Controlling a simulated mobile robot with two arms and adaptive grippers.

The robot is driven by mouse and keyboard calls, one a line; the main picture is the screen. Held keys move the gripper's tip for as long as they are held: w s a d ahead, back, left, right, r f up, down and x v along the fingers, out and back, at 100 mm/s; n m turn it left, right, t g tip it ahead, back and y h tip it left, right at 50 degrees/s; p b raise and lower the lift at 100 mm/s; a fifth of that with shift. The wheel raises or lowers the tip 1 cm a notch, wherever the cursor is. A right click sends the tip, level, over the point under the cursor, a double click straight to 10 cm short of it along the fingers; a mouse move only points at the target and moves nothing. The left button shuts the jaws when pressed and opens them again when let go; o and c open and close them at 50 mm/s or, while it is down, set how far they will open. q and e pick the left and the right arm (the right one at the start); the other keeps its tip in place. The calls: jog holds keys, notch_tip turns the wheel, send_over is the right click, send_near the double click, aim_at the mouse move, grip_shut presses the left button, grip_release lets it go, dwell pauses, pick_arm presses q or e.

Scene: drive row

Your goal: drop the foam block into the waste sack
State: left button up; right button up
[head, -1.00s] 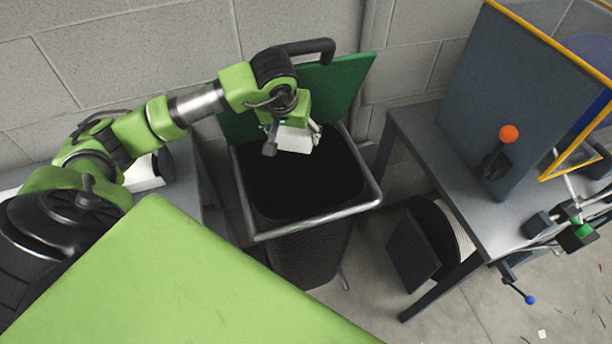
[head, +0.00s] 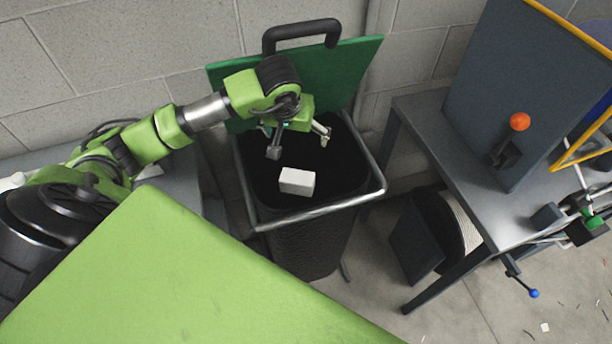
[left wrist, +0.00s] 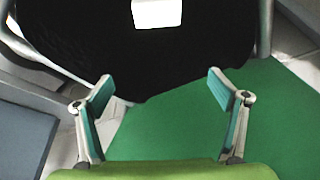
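The white foam block (head: 297,181) shows against the black inside of the waste sack (head: 308,245), below my left gripper and apart from it. The sack hangs in a metal frame with its mouth open. My left gripper (head: 299,147) is open and empty over the sack mouth. In the left wrist view, the spread fingers (left wrist: 160,92) have nothing between them, and the foam block (left wrist: 157,13) is at the top edge against the black. Whether the block is falling or resting cannot be told. My right gripper is not in view.
A green lid (head: 345,70) with a black handle stands raised behind the sack. A grey table (head: 430,130) to the right carries a dark panel and a lever with an orange knob (head: 519,121). A block wall is close behind.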

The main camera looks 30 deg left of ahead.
pick_arm(q)
jog(key=v, duration=1.2)
dwell(0.4)
